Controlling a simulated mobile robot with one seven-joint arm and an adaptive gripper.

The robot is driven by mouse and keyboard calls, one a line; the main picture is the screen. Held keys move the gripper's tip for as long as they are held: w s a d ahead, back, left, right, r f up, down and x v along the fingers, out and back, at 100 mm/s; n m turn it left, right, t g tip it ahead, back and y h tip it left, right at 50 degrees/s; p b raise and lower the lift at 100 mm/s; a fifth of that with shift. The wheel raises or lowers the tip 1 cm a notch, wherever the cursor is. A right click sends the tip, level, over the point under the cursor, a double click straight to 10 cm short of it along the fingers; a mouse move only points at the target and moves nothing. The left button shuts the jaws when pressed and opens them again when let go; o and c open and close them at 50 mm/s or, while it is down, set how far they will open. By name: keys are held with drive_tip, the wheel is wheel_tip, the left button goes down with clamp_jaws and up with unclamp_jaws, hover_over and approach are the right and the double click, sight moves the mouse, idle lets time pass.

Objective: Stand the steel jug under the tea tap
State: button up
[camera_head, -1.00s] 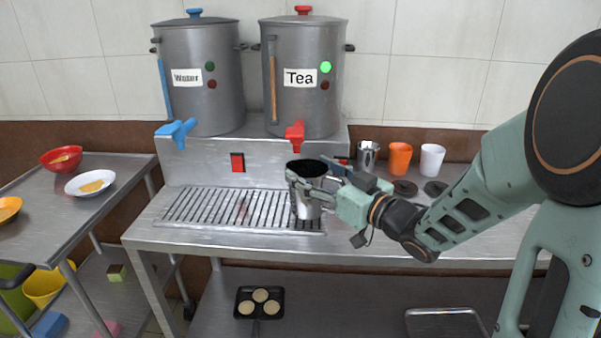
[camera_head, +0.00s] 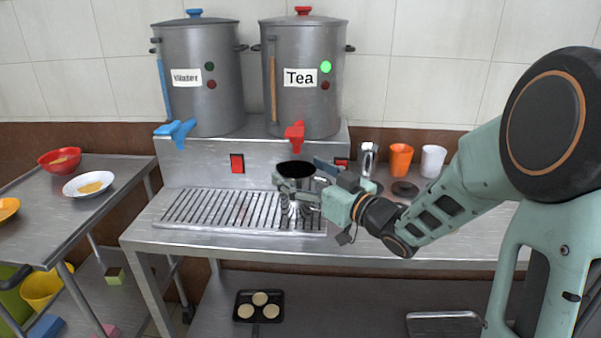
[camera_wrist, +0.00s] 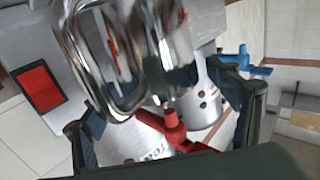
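The steel jug (camera_head: 296,181) is upright in my gripper (camera_head: 298,190), its dark open mouth just below the red tea tap (camera_head: 294,136) in the head view. Whether the spout is exactly over the mouth, I cannot tell. The jug is over the right end of the drip grate (camera_head: 215,209); any gap beneath it is unclear. In the wrist view the shiny jug (camera_wrist: 125,50) fills the upper middle between my fingers, with the red tap (camera_wrist: 172,130) close by. The tea pot (camera_head: 303,105) stands behind, with a green light on.
The water pot (camera_head: 198,105) with its blue tap (camera_head: 176,132) stands to the left. A second steel vessel (camera_head: 368,158), an orange cup (camera_head: 401,159) and a white cup (camera_head: 433,160) stand at the back right. The left part of the grate is clear.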

drive_tip(key=shift+r, duration=0.3)
drive_tip(key=p+v, duration=0.1)
drive_tip(key=v, duration=1.1)
drive_tip(key=shift+f+p, duration=0.15)
drive_tip(key=shift+p, duration=0.2)
drive_tip(key=shift+d, duration=0.1)
